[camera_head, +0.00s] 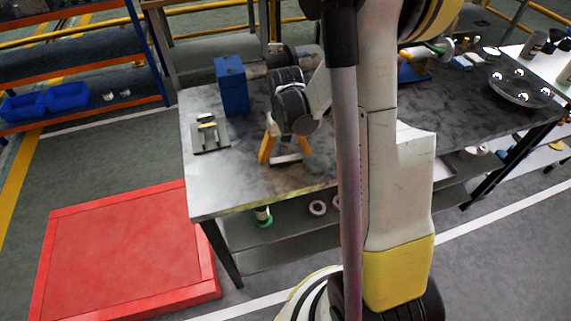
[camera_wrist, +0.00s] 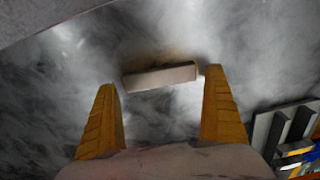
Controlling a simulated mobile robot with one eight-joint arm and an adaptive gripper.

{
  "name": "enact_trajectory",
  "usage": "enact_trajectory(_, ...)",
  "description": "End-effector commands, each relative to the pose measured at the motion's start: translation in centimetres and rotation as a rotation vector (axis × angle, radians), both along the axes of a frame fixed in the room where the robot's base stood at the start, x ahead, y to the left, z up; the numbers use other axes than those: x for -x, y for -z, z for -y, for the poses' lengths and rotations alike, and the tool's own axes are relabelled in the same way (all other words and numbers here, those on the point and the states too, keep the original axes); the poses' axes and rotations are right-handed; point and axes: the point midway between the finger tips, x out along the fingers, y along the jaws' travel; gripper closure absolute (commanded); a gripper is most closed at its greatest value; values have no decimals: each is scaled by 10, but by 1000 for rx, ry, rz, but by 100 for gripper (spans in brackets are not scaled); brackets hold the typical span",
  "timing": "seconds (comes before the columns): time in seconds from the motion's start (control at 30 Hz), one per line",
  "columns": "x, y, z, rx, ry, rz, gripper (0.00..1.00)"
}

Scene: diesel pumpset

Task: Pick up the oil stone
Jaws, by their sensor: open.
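The oil stone appears to be the pale, narrow bar (camera_wrist: 160,77) lying on the grey worktop. In the wrist view it lies between and slightly beyond my two yellow fingertips, slightly tilted, with a gap at each end; the right gap looks smaller. In the head view the bar (camera_head: 286,159) lies on the table just below my gripper (camera_head: 285,153). My gripper is open, pointing down, with nothing held. How far the fingertips are above the worktop cannot be told.
A blue block-like part (camera_head: 232,85) stands left of my gripper on the worktop (camera_head: 230,185). A small plate with tools (camera_head: 209,134) lies farther left; a similar plate shows in the wrist view (camera_wrist: 285,130). A red platform (camera_head: 125,255) is on the floor. The front worktop is clear.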

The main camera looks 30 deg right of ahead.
Motion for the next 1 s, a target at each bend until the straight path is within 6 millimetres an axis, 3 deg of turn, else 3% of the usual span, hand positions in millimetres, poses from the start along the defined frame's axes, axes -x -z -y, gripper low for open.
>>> enact_trajectory(0.27,0,6,0,0,0,0,3)
enact_trajectory(0.4,0,5,0,0,0,0,46)
enact_trajectory(0.77,0,2,0,0,0,0,46)
enact_trajectory(1.0,0,-30,0,0,0,0,46)
